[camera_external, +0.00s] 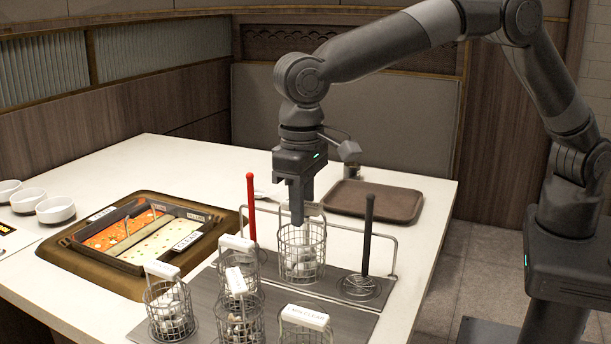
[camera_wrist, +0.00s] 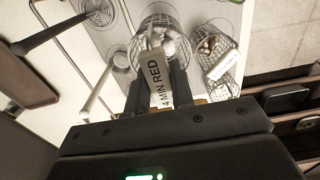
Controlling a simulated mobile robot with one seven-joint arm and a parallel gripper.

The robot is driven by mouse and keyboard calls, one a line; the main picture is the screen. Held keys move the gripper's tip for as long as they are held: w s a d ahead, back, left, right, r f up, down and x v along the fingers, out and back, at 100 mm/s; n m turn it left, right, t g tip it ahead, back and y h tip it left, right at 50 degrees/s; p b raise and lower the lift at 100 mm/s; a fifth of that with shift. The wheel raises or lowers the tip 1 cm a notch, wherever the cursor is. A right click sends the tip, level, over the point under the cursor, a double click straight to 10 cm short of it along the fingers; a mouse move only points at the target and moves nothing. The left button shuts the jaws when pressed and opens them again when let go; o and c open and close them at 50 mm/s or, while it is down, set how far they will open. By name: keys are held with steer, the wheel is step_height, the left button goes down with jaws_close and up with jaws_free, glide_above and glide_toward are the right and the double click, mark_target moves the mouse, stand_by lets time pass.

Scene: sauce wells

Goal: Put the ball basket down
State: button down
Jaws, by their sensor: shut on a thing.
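My gripper (camera_external: 298,212) points down and is shut on the tag handle of a wire ball basket (camera_external: 302,262). The basket is upright, with white balls in it. In the wrist view the handle tag (camera_wrist: 160,82) reads "4 MIN RED" and sits between the fingers, with the basket (camera_wrist: 152,28) beyond it. The basket's bottom is at or just over the grey mat (camera_external: 335,292); I cannot tell whether it touches. The fingers hide part of the tag in the external view.
Other tagged baskets stand close by: one to the left (camera_external: 238,262), others in front (camera_external: 170,312) (camera_external: 238,322) (camera_external: 305,335). The divided pot (camera_external: 108,278) is left; a brown tray (camera_external: 375,203) is behind.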

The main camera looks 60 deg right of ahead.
step_height(320, 180, up, 11)
steer(key=w+d+m, duration=0.3)
steer(key=w+d, duration=0.3)
steer(key=d, duration=0.4)
steer(key=w+d+m, duration=0.3)
steer(key=w+d, duration=0.3)
steer(key=d, duration=0.4)
steer(key=w+d+m, duration=0.3)
steer(key=w+d, duration=0.2)
steer(key=d, duration=0.6)
steer(key=d+m, duration=0.9)
steer(key=d, duration=2.8)
step_height(320, 180, down, 11)
steer(key=w+a+f, duration=0.7)
steer(key=a+f, duration=0.1)
steer(key=f, duration=0.2)
steer(key=shift+a+f, duration=0.4)
steer(key=shift+w+f, duration=0.1)
